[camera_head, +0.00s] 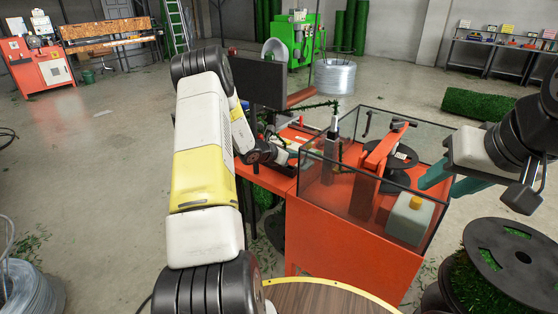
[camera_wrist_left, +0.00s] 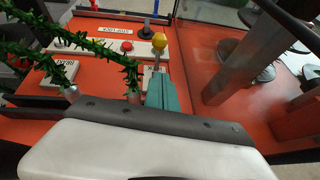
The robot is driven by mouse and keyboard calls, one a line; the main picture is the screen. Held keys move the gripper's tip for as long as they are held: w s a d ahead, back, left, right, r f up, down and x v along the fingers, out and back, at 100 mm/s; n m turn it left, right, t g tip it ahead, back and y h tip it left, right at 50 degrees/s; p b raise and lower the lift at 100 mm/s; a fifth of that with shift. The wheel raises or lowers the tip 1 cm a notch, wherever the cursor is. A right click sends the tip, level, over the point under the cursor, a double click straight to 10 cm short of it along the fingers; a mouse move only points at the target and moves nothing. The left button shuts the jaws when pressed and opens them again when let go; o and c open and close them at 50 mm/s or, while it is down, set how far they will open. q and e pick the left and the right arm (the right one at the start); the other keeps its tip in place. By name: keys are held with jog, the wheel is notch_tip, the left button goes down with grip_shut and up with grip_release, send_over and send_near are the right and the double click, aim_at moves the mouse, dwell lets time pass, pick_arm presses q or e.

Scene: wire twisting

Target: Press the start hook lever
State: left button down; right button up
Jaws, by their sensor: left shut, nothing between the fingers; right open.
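A lever with a yellow ball knob (camera_wrist_left: 159,42) stands up from a pale plate on the red control panel in the left wrist view. Its lower stem meets the tips of my teal left gripper (camera_wrist_left: 161,92) in the picture; I cannot tell whether they touch. The left gripper is shut and empty. A blue-tipped lever (camera_wrist_left: 154,8) stands farther back. My right gripper (camera_head: 449,183) is open and empty, right of the glass-walled machine.
A red button (camera_wrist_left: 126,46) sits left of the yellow knob. Green leafy strands (camera_wrist_left: 95,47) cross the panel's left side. The glass enclosure (camera_head: 330,185) holds a red arm (camera_head: 385,150) and grey box (camera_head: 410,219). A dark monitor (camera_head: 262,82) stands behind my left forearm.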

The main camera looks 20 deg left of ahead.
pick_arm(q)
jog(key=shift+s+a+f+t, duration=0.15)
jog(key=shift+s+f+t, duration=0.15)
jog(key=shift+f, duration=0.1)
jog(key=s+a, duration=0.1)
jog(key=s+a+f, duration=0.1)
jog(key=s, duration=0.1)
jog(key=shift+s+f, duration=0.1)
jog(key=shift+s, duration=0.05)
jog(key=v, duration=0.9)
jog(key=shift+s+a, duration=0.2)
jog(key=shift+s, duration=0.05)
